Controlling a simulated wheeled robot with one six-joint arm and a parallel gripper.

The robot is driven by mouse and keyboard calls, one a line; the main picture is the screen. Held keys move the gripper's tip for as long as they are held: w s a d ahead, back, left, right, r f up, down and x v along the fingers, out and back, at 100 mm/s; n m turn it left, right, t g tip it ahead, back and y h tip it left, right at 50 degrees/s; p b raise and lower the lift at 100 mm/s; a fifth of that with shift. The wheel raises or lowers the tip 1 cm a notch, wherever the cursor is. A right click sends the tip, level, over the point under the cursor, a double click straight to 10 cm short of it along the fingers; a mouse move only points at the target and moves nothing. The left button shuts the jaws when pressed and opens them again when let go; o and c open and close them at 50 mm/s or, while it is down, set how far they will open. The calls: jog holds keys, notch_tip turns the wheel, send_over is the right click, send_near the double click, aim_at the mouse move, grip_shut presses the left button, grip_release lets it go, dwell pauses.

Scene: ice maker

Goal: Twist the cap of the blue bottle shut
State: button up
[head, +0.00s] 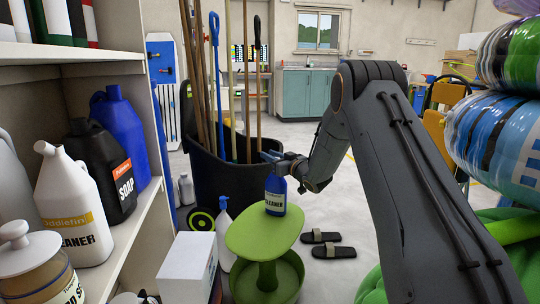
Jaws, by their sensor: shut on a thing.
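The blue bottle (275,196) with a pale "CLEANER" label stands upright on the round green top (250,236) of a small stand. My gripper (277,166) reaches in from the right at the bottle's top and is shut on its cap. The cap is mostly hidden by the fingers and too small to make out, so I cannot tell how far it is screwed down.
A shelf (130,232) with a soap bottle (101,172) and other jugs stands at the left. A black bin (226,186) with several poles is behind the bottle. A white spray bottle (224,236) and white box (187,270) stand beside the green stand. Plastic-wrapped packs (500,135) crowd the right.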

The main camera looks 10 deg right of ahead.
jog(key=shift+s+d+m+g+h+b, duration=0.3)
jog(key=shift+d+m+g+h, duration=0.85)
jog(key=shift+m+h, duration=2.4)
jog(key=shift+s+d+m+g+h+b, duration=0.45)
jog(key=shift+m+g+h, duration=1.65)
jog(key=shift+h, duration=2.4)
jog(key=shift+s+d+m+g+h+b, duration=0.15)
jog(key=shift+d+m+g+h, duration=0.9)
jog(key=shift+m+h, duration=2.7)
jog(key=shift+h, duration=0.3)
jog(key=o, duration=1.1)
jog(key=shift+a, duration=0.1)
